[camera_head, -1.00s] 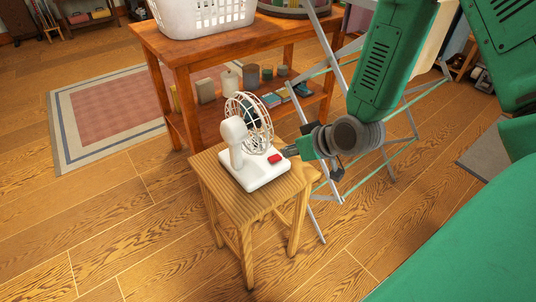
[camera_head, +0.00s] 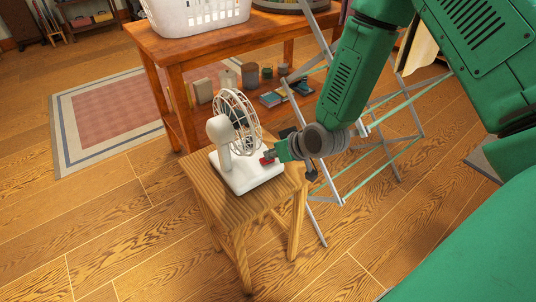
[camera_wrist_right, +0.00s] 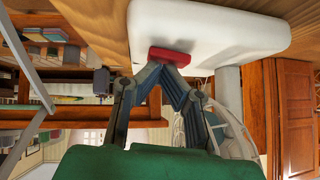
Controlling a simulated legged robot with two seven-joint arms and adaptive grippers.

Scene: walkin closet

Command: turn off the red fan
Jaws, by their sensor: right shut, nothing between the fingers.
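A small white fan (camera_head: 222,130) with a wire cage stands upright on a wooden stool (camera_head: 230,209). Its white base (camera_head: 245,177) carries a red switch (camera_head: 267,161). In the right wrist view the red switch (camera_wrist_right: 169,56) sits on the fan's white base (camera_wrist_right: 225,28). My right gripper (camera_head: 272,155) is shut and empty, with its fingertips at the red switch. In the wrist view the fingertips (camera_wrist_right: 168,66) meet right at the switch and seem to touch it. My left gripper is not in view.
A wooden table (camera_head: 160,68) with a white laundry basket (camera_head: 190,18) stands behind the stool. A metal drying rack (camera_head: 385,140) stands right of the stool, close to my right arm. A rug (camera_head: 105,115) lies at left. The floor in front is clear.

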